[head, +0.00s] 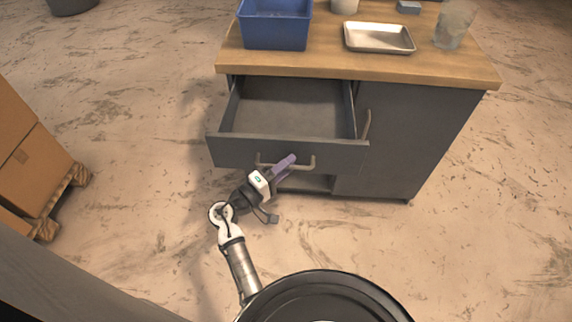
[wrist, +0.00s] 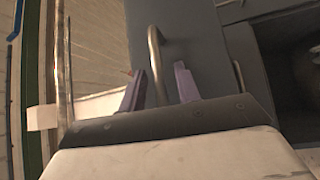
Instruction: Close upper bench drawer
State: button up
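The upper drawer (head: 286,153) of the grey bench is pulled well out, and its inside looks empty. A bar handle (head: 309,163) is on its front. My gripper (head: 290,160) is at the middle of that handle, with its purple fingers pointing toward the drawer front. In the wrist view the handle (wrist: 155,50) runs down between the two spread fingertips of my gripper (wrist: 160,72). The gap between the fingers is wider than the bar. I cannot tell whether either finger touches it.
The wooden bench top (head: 330,66) holds a blue bin (head: 275,28), a metal tray (head: 378,38) and a clear cup (head: 454,26). A cabinet door with a handle (head: 366,124) is right of the drawer. Boxes on a pallet (head: 50,215) stand at left. Floor between is clear.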

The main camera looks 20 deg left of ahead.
jog(key=shift+c, duration=0.4)
grip_shut()
jog(key=shift+w, duration=0.1)
